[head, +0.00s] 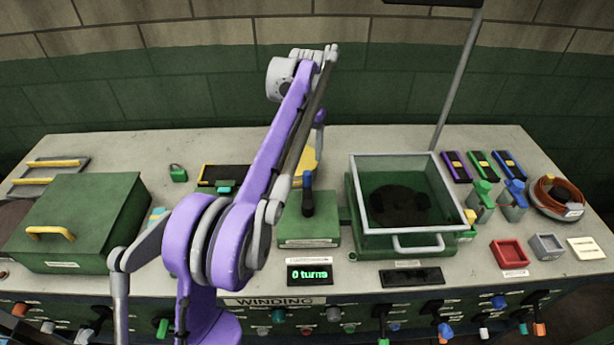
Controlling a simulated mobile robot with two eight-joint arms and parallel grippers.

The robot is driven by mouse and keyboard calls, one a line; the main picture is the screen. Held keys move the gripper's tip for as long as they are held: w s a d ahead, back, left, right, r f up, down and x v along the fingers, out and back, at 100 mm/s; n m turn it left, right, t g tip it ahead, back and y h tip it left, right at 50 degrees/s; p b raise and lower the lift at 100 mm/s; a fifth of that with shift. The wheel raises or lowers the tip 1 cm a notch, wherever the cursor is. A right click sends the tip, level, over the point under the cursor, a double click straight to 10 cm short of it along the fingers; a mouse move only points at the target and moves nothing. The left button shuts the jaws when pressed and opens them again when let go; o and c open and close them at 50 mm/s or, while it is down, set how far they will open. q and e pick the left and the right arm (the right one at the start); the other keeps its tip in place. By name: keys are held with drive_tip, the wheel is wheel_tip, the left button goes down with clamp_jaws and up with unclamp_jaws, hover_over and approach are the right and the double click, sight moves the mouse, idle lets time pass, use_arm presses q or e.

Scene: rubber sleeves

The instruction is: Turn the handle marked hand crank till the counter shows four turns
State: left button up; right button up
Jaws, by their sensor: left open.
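The hand crank unit is a green box (308,236) in the middle of the bench, with a label strip on its front edge. A dark handle with a blue part (308,202) stands upright on it. The counter (310,274) in front reads "0 turns". My purple left arm reaches up across the view, left of the box. My left gripper (318,142) is mostly hidden behind the arm, above and beyond the handle. It is open, and I see nothing held. Whether it touches the handle is hard to tell. My right gripper is not in view.
A lidded green box (85,215) stands at left. A clear-walled green bin (400,250) stands right of the crank. Small trays (510,253), a cable coil (556,197) and coloured blocks (483,165) are at right. Several levers line the front panel. A pole rises behind.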

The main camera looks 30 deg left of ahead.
sight(307, 172)
use_arm(q)
wheel_tip(307, 172, down, 10)
drive_tip(key=shift+f+b, duration=0.2)
drive_tip(key=shift+b, duration=0.25)
clamp_jaws()
idle(1.4)
